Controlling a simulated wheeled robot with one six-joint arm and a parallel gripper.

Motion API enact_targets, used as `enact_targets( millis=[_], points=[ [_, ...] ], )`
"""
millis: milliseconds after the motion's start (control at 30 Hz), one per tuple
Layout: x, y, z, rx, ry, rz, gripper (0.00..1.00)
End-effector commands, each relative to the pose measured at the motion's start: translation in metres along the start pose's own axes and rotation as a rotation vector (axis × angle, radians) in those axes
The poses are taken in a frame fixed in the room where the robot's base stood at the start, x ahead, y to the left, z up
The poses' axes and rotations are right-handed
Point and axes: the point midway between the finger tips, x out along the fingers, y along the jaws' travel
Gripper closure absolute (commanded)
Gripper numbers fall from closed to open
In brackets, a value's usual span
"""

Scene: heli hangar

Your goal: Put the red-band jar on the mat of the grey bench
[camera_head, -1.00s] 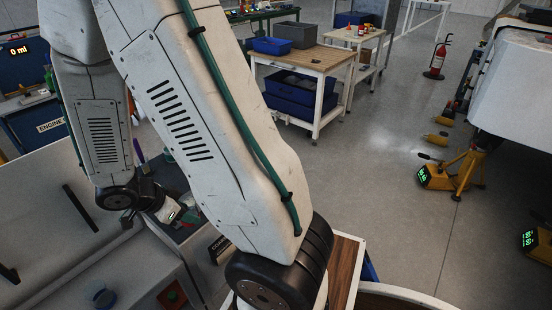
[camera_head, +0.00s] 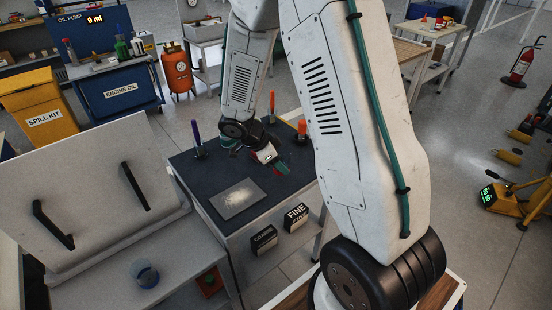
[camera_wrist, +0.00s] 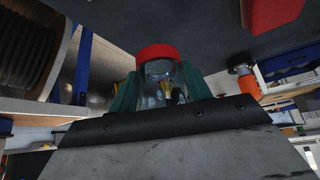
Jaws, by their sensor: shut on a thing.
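The red-band jar (camera_wrist: 160,82) is clear glass with a red band at its top end in the wrist view. It sits between the green fingers of my gripper (camera_wrist: 155,95), which is shut on it. In the head view my gripper (camera_head: 265,155) is over the rear right part of the dark top of the grey bench (camera_head: 205,172). The jar is hard to make out there, and I cannot tell its height above the top. The grey mat (camera_head: 236,198) lies flat near the front of that top, apart from my gripper.
A pale cabinet with a raised lid (camera_head: 95,185) adjoins at left. My arm hides the right side.

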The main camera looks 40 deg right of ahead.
Motion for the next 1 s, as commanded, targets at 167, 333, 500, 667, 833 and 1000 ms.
enact_targets(
  millis=[167, 333, 500, 667, 833, 1000],
  points=[
    [0.003, -0.042, 0.003, 0.003, -0.001, 0.000, 0.80],
    [0.004, -0.061, 0.004, 0.001, -0.001, 0.000, 0.80],
    [0.011, -0.064, 0.008, -0.001, 0.000, 0.002, 0.80],
    [0.030, -0.063, 0.020, -0.001, 0.000, 0.003, 0.80],
    [0.034, -0.064, 0.023, 0.002, 0.000, 0.001, 0.80],
    [0.035, -0.064, 0.023, 0.001, 0.000, 0.001, 0.80]
  ],
)
